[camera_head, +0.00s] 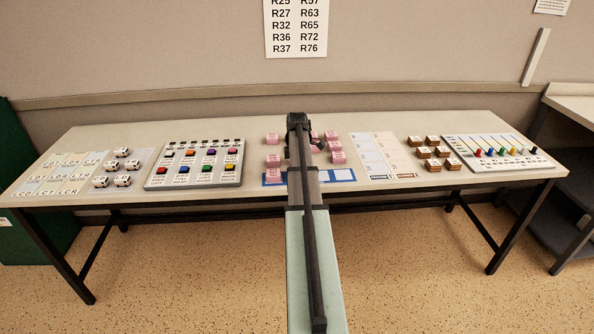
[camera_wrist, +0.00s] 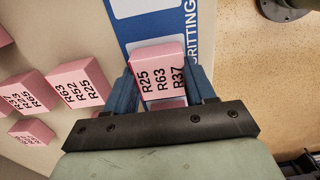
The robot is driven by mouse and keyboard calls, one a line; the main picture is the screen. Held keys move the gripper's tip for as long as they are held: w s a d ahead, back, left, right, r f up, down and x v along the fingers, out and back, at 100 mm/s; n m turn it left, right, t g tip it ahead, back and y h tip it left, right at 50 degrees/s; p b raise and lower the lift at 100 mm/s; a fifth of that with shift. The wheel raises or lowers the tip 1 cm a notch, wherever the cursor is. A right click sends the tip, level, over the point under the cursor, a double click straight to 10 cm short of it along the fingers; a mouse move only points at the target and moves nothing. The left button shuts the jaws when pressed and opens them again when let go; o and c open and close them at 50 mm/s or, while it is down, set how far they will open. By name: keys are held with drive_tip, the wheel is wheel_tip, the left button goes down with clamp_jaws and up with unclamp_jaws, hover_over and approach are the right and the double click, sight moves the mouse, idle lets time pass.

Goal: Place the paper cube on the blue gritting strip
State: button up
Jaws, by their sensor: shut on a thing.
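A pink paper cube (camera_wrist: 158,72) marked R25, R63, R37 is between the two fingers of my gripper (camera_wrist: 165,88) in the wrist view. My gripper is shut on it. The blue gritting strip (camera_wrist: 172,48), with white panels and the word GRITTING along one edge, lies beneath and beyond the cube. I cannot tell whether the cube touches it. In the head view, the strip (camera_head: 340,175) runs along the table's front edge, its middle covered by my arm. The held cube and fingertips are hidden there.
Other pink cubes (camera_wrist: 82,86) stand to the left in the wrist view. In the head view, pink cubes (camera_head: 273,160) flank my arm. A button panel (camera_head: 157,180) is left; printed cards (camera_head: 368,152), brown blocks (camera_head: 433,139) and a peg board (camera_head: 520,163) are right.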

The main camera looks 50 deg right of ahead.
drive_tip(key=shift+f, duration=0.1)
drive_tip(key=o, duration=1)
drive_tip(key=shift+o, duration=0.2)
wheel_tip(320, 180, up, 12)
idle(0.3)
